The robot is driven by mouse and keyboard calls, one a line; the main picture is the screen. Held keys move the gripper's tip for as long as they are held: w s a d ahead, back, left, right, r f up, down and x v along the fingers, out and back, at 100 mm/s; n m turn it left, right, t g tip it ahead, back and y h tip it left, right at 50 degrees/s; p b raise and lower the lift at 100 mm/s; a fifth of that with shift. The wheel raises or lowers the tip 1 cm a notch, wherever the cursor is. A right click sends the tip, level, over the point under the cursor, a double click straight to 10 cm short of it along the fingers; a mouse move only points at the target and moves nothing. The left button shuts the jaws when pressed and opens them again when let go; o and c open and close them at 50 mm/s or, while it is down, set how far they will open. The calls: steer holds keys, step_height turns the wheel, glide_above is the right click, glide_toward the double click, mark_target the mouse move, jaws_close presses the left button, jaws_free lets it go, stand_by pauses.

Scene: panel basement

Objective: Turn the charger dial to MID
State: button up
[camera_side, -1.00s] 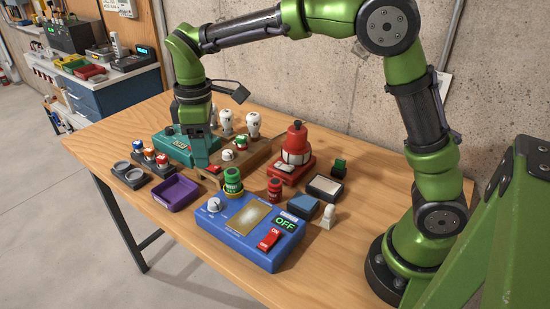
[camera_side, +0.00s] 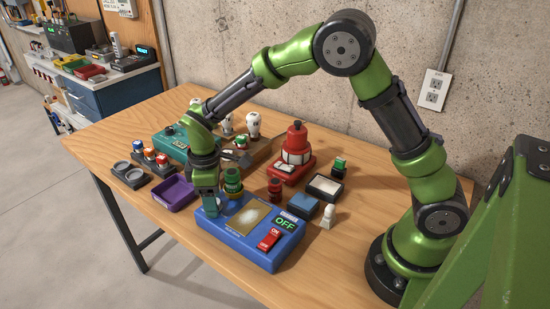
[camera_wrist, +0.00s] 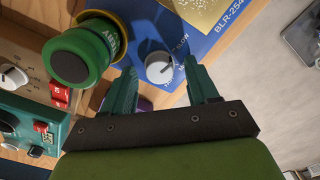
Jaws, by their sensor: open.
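The blue charger (camera_side: 247,240) sits on the wooden table, with a gold plate on top, a lit green display reading OFF (camera_side: 285,222) and a red ON/OFF switch (camera_side: 269,239). Its white dial (camera_wrist: 159,67) shows in the wrist view, between my gripper's two teal fingers (camera_wrist: 160,88). I cannot tell whether the fingers touch it. The lettering around the dial is too small to read fully. In the side view my gripper (camera_side: 208,205) points down over the charger's left end and hides the dial. The jaws are open.
A green canister (camera_side: 232,180) stands close beside the gripper; it looms at the left of the wrist view (camera_wrist: 80,54). A purple tray (camera_side: 173,193) lies left of the charger. A teal box (camera_side: 172,141), a red device (camera_side: 293,157) and a red jar (camera_side: 274,189) stand behind.

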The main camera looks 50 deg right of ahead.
steer(key=c, duration=1)
steer(key=shift+c, duration=0.2)
steer(key=shift+m, duration=0.3)
steer(key=m, duration=0.4)
steer(key=shift+m, duration=0.3)
steer(key=m, duration=0.5)
steer(key=shift+d, duration=0.15)
steer(key=shift+m, duration=0.4)
steer(key=o, duration=1)
